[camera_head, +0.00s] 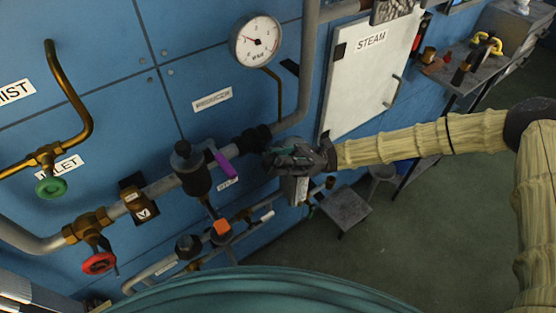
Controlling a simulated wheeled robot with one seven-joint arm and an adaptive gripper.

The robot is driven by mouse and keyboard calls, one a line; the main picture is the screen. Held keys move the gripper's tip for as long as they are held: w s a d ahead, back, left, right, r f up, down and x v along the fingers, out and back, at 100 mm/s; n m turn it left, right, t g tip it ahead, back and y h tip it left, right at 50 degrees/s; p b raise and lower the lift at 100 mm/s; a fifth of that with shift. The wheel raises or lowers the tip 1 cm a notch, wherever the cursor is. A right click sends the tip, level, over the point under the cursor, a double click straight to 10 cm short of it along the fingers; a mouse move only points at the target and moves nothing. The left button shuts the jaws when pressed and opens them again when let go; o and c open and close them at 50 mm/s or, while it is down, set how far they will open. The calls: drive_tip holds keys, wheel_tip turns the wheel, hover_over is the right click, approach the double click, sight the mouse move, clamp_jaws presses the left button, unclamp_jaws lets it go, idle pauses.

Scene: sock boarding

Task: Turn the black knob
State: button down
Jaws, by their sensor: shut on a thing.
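A black fitting (250,139) sits on the grey pipe, below the pressure gauge and the small white label plate. My gripper (274,158) reaches in from the right and is shut at the right side of this fitting. The black knob there is hidden by my fingers, so its turn angle cannot be read.
A red handwheel (98,263), a green handwheel (51,187) and an orange-topped valve (221,229) are nearby. A white STEAM door (372,75) is behind. Open floor lies right.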

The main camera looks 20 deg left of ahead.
drive_tip(key=c, duration=1.4)
unclamp_jaws()
drive_tip(key=shift+o, duration=0.2)
drive_tip(key=w+d+f, duration=0.2)
drive_tip(key=w+d, duration=0.8)
drive_tip(key=w, duration=0.2)
drive_tip(key=shift+w+f, duration=0.4)
